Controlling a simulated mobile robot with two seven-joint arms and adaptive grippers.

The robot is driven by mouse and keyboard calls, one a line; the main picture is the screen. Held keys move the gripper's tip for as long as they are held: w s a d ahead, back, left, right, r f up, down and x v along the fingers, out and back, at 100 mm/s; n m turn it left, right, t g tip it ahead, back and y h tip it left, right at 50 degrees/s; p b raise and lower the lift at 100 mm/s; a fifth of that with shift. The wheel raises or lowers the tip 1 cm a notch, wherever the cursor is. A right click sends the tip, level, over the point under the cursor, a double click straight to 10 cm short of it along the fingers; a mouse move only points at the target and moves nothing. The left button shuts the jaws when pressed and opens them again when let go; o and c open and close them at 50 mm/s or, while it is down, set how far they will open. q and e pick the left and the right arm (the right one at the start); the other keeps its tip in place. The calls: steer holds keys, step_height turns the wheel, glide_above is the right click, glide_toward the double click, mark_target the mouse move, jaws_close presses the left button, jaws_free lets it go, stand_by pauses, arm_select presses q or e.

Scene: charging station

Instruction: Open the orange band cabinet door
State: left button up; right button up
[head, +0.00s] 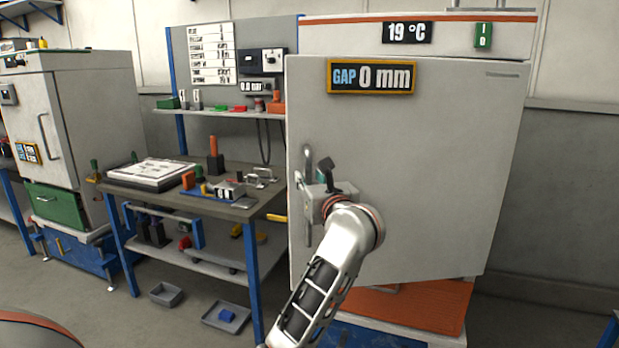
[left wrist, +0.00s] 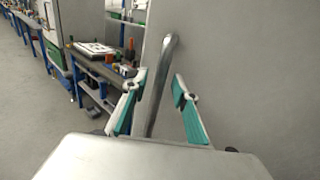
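The cabinet with the orange band (head: 420,18) stands at the right in the head view. Its grey door (head: 430,170) looks closed, and the sign on it (head: 371,78) reads "GAP 0 mm". The upright metal door handle (head: 307,158) is near the door's left edge. My left gripper (head: 311,187) is at the handle, hiding part of it. In the left wrist view the handle (left wrist: 162,85) stands between the two teal-padded fingers, which are apart with room on both sides. Contact with the handle is not evident. My right gripper is not in view.
A workbench (head: 245,212) with fixtures and small parts stands close to the left of the cabinet. A second grey cabinet (head: 85,120) is farther left. Grey trays (head: 226,316) lie on the floor. Open floor shows in front of the bench.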

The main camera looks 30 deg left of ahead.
arm_select(q)
steer(key=shift+x, duration=1.05)
jaws_close()
steer(key=shift+s+d, duration=0.1)
steer(key=shift+s, duration=0.05)
